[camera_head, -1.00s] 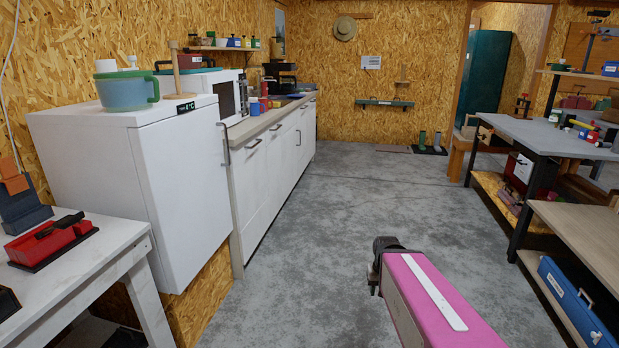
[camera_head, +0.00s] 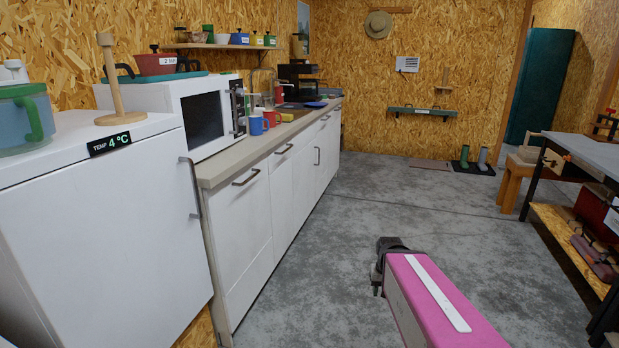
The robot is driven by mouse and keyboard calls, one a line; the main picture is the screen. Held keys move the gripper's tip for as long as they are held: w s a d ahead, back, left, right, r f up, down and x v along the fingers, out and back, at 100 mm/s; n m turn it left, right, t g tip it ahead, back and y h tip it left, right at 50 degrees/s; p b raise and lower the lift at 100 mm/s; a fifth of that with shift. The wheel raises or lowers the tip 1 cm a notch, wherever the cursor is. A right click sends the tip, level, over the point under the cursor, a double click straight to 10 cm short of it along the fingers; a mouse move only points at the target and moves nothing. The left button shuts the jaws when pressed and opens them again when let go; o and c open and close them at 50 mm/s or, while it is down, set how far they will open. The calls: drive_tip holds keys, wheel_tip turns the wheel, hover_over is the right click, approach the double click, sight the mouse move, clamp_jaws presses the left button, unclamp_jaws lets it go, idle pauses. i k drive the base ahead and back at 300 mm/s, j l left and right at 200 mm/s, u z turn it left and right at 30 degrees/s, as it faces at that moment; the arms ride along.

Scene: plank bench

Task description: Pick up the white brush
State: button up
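I cannot make out a white brush in this view. My gripper (camera_head: 377,287) shows only as a small dark end beyond my pink arm, low over the concrete floor. It is too small and too turned away to tell whether it is open or shut. No object is visible at it.
A white fridge (camera_head: 110,230) stands at left, with a wooden stand (camera_head: 112,85) and a blue-green pot (camera_head: 22,120) on top. A counter (camera_head: 270,135) holds a microwave (camera_head: 195,115) and mugs (camera_head: 258,124). A grey workbench (camera_head: 590,152) is at right. The floor (camera_head: 400,200) between is clear.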

sight(257, 111)
drive_tip(key=i+l+u, duration=0.1)
drive_tip(key=i+u, duration=0.25)
drive_tip(key=i+l+u, duration=0.65)
drive_tip(key=i, duration=0.2)
